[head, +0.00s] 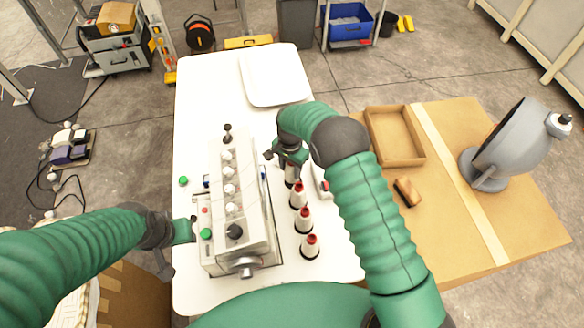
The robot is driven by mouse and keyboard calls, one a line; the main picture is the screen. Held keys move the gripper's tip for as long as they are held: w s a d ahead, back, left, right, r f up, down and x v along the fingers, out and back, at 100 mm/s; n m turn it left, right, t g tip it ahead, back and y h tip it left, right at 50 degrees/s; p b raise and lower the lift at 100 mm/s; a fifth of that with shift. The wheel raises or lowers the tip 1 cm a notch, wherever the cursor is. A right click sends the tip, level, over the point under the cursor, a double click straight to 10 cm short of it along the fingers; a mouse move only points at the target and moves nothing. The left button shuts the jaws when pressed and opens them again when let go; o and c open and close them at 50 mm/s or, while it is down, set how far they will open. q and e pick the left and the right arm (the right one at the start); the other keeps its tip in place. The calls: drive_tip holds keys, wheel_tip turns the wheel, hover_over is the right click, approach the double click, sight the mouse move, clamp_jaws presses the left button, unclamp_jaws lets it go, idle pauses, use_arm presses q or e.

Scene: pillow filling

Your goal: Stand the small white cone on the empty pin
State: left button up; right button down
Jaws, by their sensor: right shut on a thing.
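Several small white cones with red tops stand in a row on the white table, the nearest one (311,246) at the front, with others behind it (304,220) and (299,195). My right gripper (291,160) is at the far end of this row, pointing down. It is shut on what looks like a small white cone (291,176), mostly hidden by the gripper. The empty pin cannot be made out; the arm and gripper cover that area. My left gripper (192,229) is beside the machine's left side, and its jaws are too small to read.
A grey-white machine (232,190) with knobs and a green button stands left of the cones. A white tray (275,78) lies at the back of the table.

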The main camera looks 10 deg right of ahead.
drive_tip(key=shift+d+f, duration=0.1)
idle(0.3)
drive_tip(key=shift+d+f+b, duration=0.15)
drive_tip(key=shift+f+b, duration=0.2)
drive_tip(key=shift+b, duration=0.05)
drive_tip(key=shift+f, duration=0.4)
drive_tip(key=shift+f+b, duration=0.15)
drive_tip(key=shift+b, duration=0.4)
drive_tip(key=c, duration=0.7)
unclamp_jaws()
